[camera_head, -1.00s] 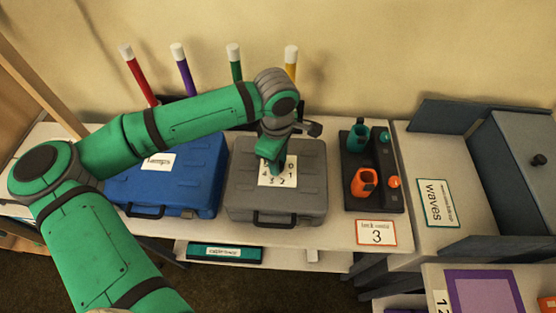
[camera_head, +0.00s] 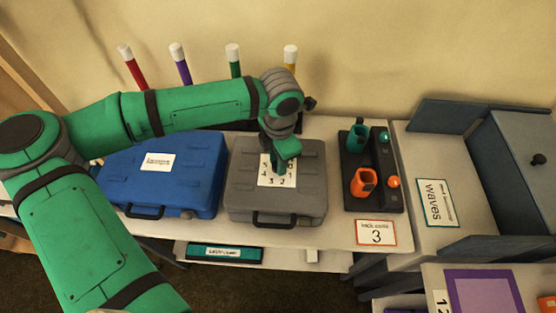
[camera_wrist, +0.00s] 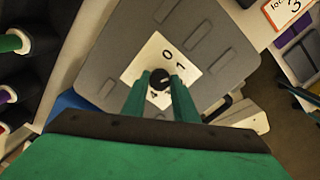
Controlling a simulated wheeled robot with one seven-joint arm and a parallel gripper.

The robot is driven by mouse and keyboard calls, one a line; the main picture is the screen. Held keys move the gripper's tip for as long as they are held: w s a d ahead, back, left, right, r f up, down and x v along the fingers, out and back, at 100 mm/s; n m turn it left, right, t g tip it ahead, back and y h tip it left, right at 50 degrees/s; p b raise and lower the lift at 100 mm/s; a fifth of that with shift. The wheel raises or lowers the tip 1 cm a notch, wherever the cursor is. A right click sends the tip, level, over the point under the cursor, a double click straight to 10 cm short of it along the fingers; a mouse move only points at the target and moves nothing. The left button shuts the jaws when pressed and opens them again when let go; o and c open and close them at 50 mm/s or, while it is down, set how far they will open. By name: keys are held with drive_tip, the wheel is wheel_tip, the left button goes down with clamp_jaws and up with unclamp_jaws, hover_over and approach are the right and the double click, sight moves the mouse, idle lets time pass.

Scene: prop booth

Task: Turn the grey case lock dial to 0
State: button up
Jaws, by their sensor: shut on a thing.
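The grey case (camera_head: 310,185) lies flat on the white table, with its handle toward the front. A white number card (camera_head: 264,182) is on its lid, and it also shows in the wrist view (camera_wrist: 137,70) with 0, 1 and part of a 4 readable. The black lock dial (camera_wrist: 160,78) sits on the card with a pale mark on its top; which digit the mark points to is hard to tell. My gripper (camera_wrist: 160,88) is shut on the dial, a green finger at each side. In the head view, my gripper (camera_head: 284,160) hides the dial and part of the card.
A blue case (camera_head: 185,180) stands close on the left. A black rack (camera_head: 385,195) with a teal and an orange holder is on the right. Several colour-banded rods (camera_head: 235,70) stand behind. A grey box (camera_head: 515,165) is at the far right.

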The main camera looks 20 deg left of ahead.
drive_tip(key=n, duration=0.4)
drive_tip(key=shift+a+n, duration=0.2)
drive_tip(key=shift+n, duration=2.7)
drive_tip(key=shift+w+d, duration=0.1)
drive_tip(key=o, duration=1.1)
drive_tip(key=shift+c, duration=0.2)
